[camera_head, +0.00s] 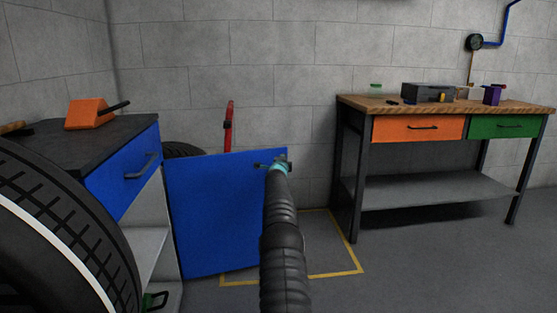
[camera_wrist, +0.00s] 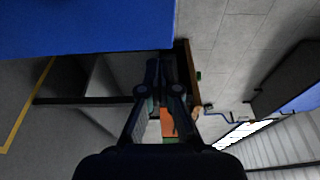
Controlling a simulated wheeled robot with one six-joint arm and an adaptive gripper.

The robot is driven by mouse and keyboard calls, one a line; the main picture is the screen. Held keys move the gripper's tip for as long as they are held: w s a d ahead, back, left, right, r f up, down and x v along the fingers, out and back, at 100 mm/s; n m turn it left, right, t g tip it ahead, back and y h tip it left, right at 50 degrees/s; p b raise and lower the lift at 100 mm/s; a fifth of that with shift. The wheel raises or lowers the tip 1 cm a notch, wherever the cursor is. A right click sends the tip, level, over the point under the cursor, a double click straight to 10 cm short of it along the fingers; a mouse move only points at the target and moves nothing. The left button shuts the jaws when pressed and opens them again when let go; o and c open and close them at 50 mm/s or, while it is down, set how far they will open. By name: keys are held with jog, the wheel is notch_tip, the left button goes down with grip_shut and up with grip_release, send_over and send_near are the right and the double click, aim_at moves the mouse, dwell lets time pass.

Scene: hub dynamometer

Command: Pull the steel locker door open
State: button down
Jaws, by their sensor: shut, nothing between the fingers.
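The blue steel locker door (camera_head: 215,215) stands swung open at the left, out from the blue cabinet (camera_head: 122,178), whose shelves show behind the hinge side. The door also fills the upper left of the wrist view (camera_wrist: 85,25). My gripper (camera_head: 274,165) is at the door's upper free edge, over the spot where a small dark handle (camera_head: 259,165) partly shows. In the wrist view my gripper (camera_wrist: 164,68) has its fingers together and empty, beside the door's edge. Whether it touches the door I cannot tell. My arm hides part of the door's right edge.
A large tyre (camera_head: 80,230) stands close at the left front. A workbench (camera_head: 400,107) with orange and green drawers stands at the right. A yellow floor outline (camera_head: 358,258) runs under the door. Open floor lies at the right front.

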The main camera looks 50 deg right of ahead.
jog(key=s+a+b, duration=0.6)
jog(key=s+b, duration=0.5)
jog(key=s, duration=0.1)
jog(key=shift+s+a, duration=0.15)
jog(key=shift+s, duration=0.1)
dwell(0.5)
